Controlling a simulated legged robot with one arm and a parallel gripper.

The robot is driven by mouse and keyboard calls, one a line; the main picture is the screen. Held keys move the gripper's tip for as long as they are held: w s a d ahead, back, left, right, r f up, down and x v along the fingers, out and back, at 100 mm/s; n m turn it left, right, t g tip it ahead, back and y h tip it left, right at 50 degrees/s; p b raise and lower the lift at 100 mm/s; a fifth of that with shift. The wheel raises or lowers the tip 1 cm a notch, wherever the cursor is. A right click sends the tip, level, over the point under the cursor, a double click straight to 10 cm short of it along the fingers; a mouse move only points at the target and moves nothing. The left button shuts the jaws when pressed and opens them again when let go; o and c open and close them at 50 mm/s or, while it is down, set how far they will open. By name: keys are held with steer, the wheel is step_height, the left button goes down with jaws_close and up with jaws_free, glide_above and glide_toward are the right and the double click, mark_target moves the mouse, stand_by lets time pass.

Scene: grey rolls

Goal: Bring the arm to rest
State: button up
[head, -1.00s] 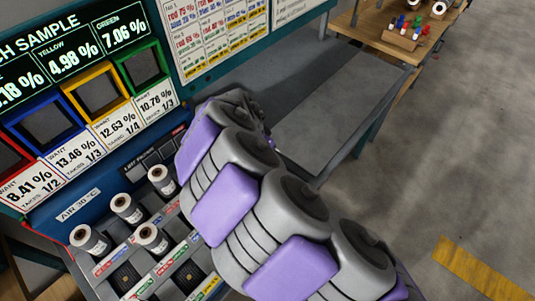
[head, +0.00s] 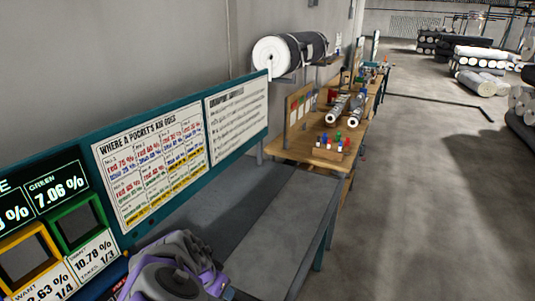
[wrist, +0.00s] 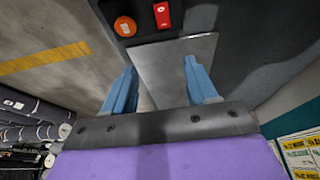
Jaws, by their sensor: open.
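My purple and grey arm (head: 175,272) shows at the bottom left of the head view, folded low over the near end of the grey bench. My gripper (wrist: 160,82) shows in the wrist view with its two blue fingers apart and nothing between them. A flat grey panel (wrist: 175,65) lies beyond the fingertips. The fingertips are hidden in the head view.
The bare grey bench top (head: 270,215) is clear. A wooden table (head: 310,148) with small coloured pieces and rolls stands beyond it. A sample board (head: 60,225) is at the left. Open concrete floor (head: 420,200) lies to the right, with stacked rolls (head: 480,55) far back.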

steer(key=s+d+r+g, duration=0.1)
steer(key=s+d+r, duration=0.25)
steer(key=d, duration=0.45)
steer(key=s+d+r+g, duration=0.15)
steer(key=d+r, duration=0.25)
steer(key=d, duration=0.4)
steer(key=s+d+r, duration=0.3)
steer(key=d, duration=0.6)
steer(key=s+d+n+g+y, duration=0.1)
steer(key=s+d+n, duration=0.1)
steer(key=s, duration=0.8)
steer(key=s+d+n+g, duration=0.2)
steer(key=s+d, duration=0.2)
steer(key=s, duration=0.6)
steer(key=shift+n+y, duration=0.3)
steer(key=shift+y, duration=0.1)
steer(key=shift+f, duration=0.1)
